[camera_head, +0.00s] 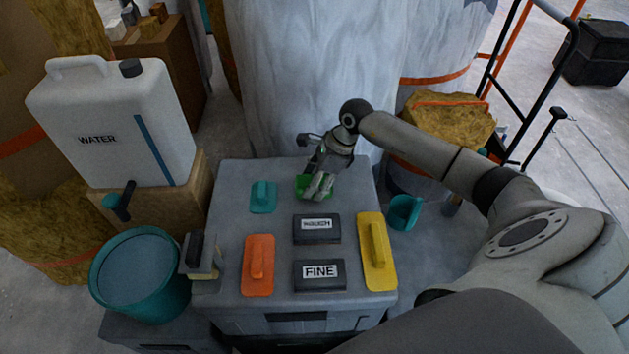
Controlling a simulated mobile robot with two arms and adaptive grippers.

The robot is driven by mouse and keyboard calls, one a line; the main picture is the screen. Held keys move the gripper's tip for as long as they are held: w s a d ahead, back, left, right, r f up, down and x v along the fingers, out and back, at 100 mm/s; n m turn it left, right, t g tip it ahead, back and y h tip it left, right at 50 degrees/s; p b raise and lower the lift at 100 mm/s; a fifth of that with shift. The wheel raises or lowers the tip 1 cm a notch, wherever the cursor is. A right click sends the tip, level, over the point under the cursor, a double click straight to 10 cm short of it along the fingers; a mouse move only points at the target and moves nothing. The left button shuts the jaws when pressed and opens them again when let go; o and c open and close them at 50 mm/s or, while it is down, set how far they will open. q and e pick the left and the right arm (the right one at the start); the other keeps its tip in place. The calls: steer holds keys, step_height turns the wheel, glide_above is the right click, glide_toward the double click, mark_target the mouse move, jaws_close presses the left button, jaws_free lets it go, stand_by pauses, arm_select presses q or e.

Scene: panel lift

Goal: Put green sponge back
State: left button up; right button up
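The green sponge (303,182) is at the back middle of the grey case top (220,215), partly hidden by my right gripper (319,188). My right arm comes in from the right, and its gripper points down with its fingers over or against the sponge. I cannot tell whether the fingers are closed on it, or whether the sponge touches the surface. My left gripper is not in view.
On the case are a small teal float (263,197), an orange float (258,265), a yellow float (377,252) and two dark blocks, one labelled FINE (319,274). A water container (115,125), teal bucket (141,275) and teal cup (404,212) stand around it.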

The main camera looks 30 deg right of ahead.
steer(key=o, duration=1)
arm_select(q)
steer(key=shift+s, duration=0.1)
arm_select(e)
steer(key=shift+o, duration=0.2)
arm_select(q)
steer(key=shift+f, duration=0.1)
arm_select(e)
steer(key=v, duration=1.1)
steer(key=shift+p, duration=0.4)
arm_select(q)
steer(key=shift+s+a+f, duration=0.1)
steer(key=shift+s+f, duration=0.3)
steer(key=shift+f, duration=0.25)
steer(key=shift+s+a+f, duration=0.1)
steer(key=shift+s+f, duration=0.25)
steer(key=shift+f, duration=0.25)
arm_select(e)
steer(key=shift+s+d+r, duration=0.15)
steer(key=shift+r, duration=0.35)
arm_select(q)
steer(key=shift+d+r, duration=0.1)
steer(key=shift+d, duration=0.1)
